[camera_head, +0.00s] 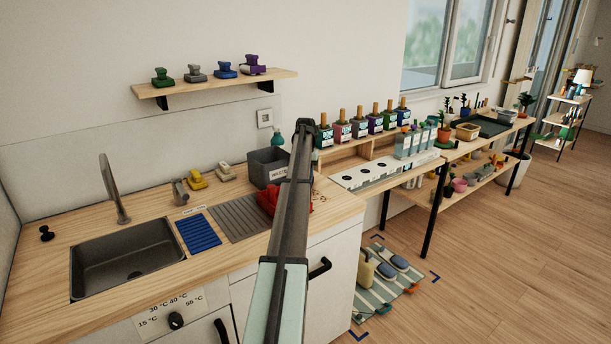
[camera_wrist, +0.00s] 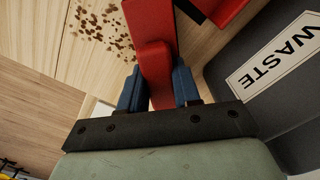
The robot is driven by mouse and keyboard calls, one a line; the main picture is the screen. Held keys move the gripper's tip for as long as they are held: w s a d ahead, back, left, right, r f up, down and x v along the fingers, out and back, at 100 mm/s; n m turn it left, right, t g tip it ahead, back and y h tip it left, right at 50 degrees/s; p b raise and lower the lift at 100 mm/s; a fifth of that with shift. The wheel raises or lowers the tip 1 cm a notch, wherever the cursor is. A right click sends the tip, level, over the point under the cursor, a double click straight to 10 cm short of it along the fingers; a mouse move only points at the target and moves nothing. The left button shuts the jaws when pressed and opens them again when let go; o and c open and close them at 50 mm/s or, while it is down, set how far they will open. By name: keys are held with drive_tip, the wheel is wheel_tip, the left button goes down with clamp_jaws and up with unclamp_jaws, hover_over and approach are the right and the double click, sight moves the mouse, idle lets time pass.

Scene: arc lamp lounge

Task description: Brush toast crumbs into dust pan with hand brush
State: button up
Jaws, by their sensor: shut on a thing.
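My gripper (camera_wrist: 158,88) is shut on the red handle of what looks like the hand brush (camera_wrist: 153,65). The handle sits between the two blue fingers, and its bristles are hidden. A second red piece with a dark inner face, apparently the dust pan (camera_wrist: 232,10), lies to its right in the wrist view, partly cut off. Brown toast crumbs (camera_wrist: 100,22) lie scattered on the wood counter left of the brush. They also show in the head view (camera_head: 319,199), right of my arm. Red parts (camera_head: 267,198) show left of my arm there; my arm hides the gripper.
A dark grey waste bin (camera_head: 266,167) stands close behind the red parts; its labelled wall fills the right of the wrist view (camera_wrist: 290,110). A ribbed drainer (camera_head: 238,217), blue mat (camera_head: 198,234) and sink (camera_head: 125,262) are to the left. The counter's right edge is near the crumbs.

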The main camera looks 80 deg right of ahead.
drive_tip(key=shift+f, duration=0.15)
drive_tip(key=shift+s+a, duration=0.1)
drive_tip(key=shift+s+a, duration=1.25)
drive_tip(key=shift+a, duration=0.05)
drive_tip(key=shift+s+a, duration=2.9)
drive_tip(key=shift+w+d, duration=2.8)
drive_tip(key=shift+d, duration=0.05)
drive_tip(key=shift+w+d, duration=1.45)
drive_tip(key=shift+d, duration=0.1)
